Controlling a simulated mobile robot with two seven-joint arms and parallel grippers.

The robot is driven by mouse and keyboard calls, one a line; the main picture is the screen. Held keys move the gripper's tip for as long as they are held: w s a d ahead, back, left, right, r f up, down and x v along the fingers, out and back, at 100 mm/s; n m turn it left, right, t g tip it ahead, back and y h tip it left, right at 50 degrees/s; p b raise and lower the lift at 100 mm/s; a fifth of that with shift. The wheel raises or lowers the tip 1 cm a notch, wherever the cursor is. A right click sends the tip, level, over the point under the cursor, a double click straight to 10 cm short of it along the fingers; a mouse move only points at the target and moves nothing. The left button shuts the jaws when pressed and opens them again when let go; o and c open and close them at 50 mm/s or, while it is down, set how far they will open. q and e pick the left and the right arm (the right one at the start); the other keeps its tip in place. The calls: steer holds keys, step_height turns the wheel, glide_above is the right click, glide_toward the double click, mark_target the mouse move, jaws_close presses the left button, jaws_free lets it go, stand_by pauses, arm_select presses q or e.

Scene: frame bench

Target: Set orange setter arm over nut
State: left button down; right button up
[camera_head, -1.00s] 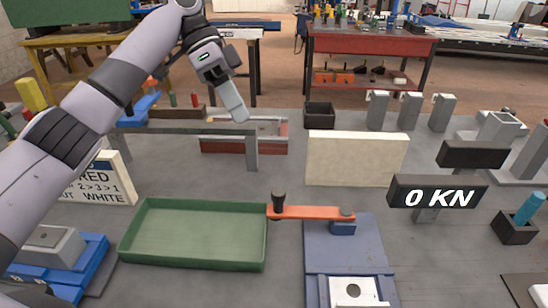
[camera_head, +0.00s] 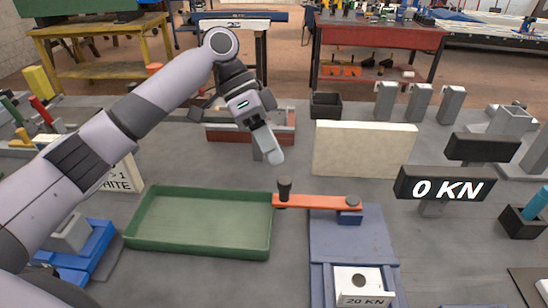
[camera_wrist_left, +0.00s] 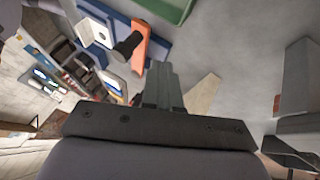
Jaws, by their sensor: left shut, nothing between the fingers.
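The orange setter arm (camera_head: 318,201) lies across the gap between the green tray and the blue fixture (camera_head: 350,240). Its right end is on a pivot on the fixture. A black knob (camera_head: 284,188) stands upright on its left end. A white block (camera_head: 360,280) marked "20 KN" sits lower on the fixture, with a small dark round feature, perhaps the nut (camera_head: 358,281). The setter arm is not over this block. My left gripper (camera_head: 271,152) is shut and empty, above and behind the knob, apart from it. The left wrist view also shows the orange arm (camera_wrist_left: 140,48) and knob (camera_wrist_left: 129,44).
The green tray (camera_head: 200,250) is empty, left of the fixture. A cream panel (camera_head: 364,148) stands behind the setter arm. A "0 KN" display (camera_head: 445,188) stands at right. A black bin (camera_head: 326,105) is farther back. The grey bench between tray and panel is clear.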

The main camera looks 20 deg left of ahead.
arm_select(q)
steer(key=shift+s+d, duration=0.35)
steer(key=shift+s, duration=0.35)
steer(key=shift+s+d, duration=0.35)
steer(key=shift+s, duration=0.3)
arm_select(e)
steer(key=shift+r, duration=0.2)
steer(key=shift+r, duration=0.1)
